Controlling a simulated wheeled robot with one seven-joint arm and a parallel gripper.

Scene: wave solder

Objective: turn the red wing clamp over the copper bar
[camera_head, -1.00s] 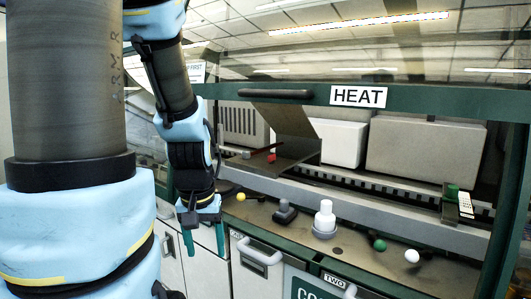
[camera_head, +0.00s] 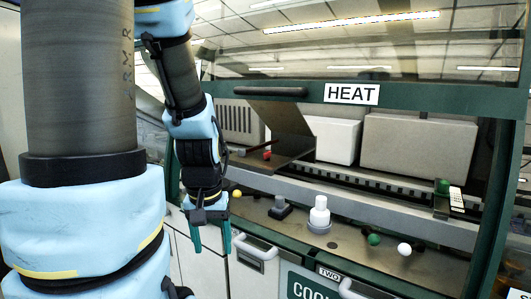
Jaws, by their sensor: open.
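A small red part (camera_head: 267,155), which looks like the red wing clamp, sits on a dark tilted plate inside the machine under the HEAT hood. A thin dark bar (camera_head: 238,151) shows just left of it; I cannot tell whether this is the copper bar. My gripper (camera_head: 211,240) hangs with its teal fingers pointing down, spread apart and empty. In the picture it is below and left of the red part, in front of the machine's front ledge and clear of the clamp.
The green HEAT frame (camera_head: 430,98) runs across above the opening. Yellow (camera_head: 237,193), green (camera_head: 374,239) and white (camera_head: 404,249) knobs, a dark knob (camera_head: 280,208) and a white bottle (camera_head: 320,212) stand along the front ledge. A green-topped part (camera_head: 442,187) is at the right.

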